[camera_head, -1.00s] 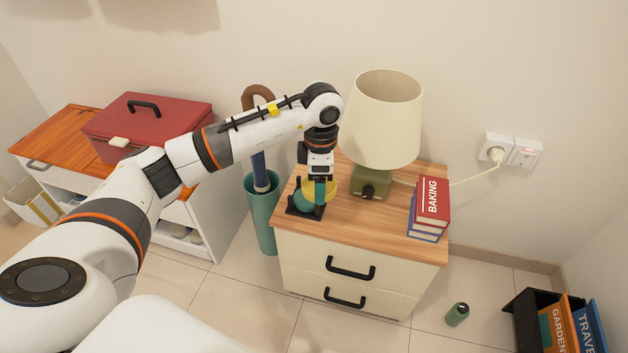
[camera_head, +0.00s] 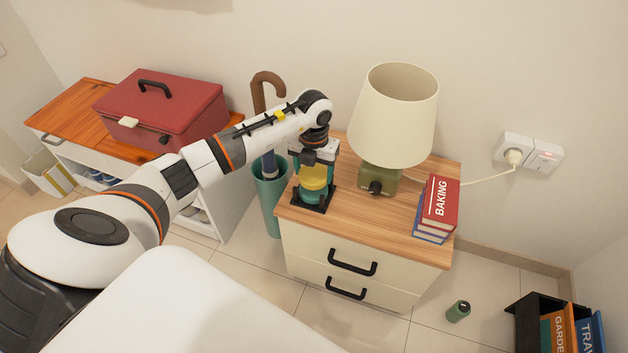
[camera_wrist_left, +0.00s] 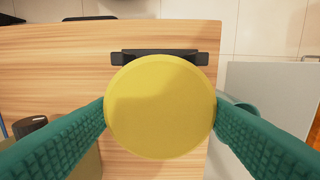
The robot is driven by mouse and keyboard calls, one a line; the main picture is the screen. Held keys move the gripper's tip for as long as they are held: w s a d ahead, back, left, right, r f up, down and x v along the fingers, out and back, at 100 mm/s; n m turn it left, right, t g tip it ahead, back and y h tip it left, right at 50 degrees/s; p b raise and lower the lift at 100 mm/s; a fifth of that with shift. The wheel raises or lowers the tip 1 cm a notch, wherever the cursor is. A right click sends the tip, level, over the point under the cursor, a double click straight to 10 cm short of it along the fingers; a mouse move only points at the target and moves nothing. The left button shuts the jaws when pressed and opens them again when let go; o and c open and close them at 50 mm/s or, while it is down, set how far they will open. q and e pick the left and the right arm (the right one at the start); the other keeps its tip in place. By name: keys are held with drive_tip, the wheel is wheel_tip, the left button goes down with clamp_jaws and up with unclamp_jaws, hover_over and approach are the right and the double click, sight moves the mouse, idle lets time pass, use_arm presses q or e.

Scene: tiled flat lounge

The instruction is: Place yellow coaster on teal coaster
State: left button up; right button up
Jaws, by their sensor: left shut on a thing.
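The yellow coaster (camera_head: 313,178) is a round disc held between the teal fingers of my left gripper (camera_head: 316,172). In the left wrist view the yellow coaster (camera_wrist_left: 160,103) lies face-on between the two fingers, which press its sides. The teal coaster (camera_head: 311,197) shows just below it in the head view, at a black holder (camera_head: 299,205) on the cabinet top's left end. I cannot tell whether the two coasters touch. In the wrist view the yellow disc hides the teal coaster, and only the back of the black holder (camera_wrist_left: 160,56) shows. My right gripper is out of view.
A cream lamp (camera_head: 393,120) and a stack of books (camera_head: 437,210) stand right of the holder on the wooden cabinet top (camera_head: 365,222). A teal umbrella stand (camera_head: 270,205) is close on the left. A red box (camera_head: 165,113) sits farther left.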

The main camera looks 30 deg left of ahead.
sight(314, 173)
use_arm(q)
wheel_tip(314, 173, down, 4)
drive_tip(key=shift+r+b, duration=0.25)
drive_tip(key=shift+b, duration=0.1)
drive_tip(key=shift+f, duration=0.2)
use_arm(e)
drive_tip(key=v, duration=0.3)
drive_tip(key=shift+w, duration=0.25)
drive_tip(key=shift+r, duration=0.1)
use_arm(q)
drive_tip(key=shift+f, duration=0.15)
drive_tip(key=o, duration=1)
drive_tip(key=shift+c, duration=0.2)
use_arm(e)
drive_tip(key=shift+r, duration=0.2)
use_arm(q)
drive_tip(key=shift+r, duration=0.2)
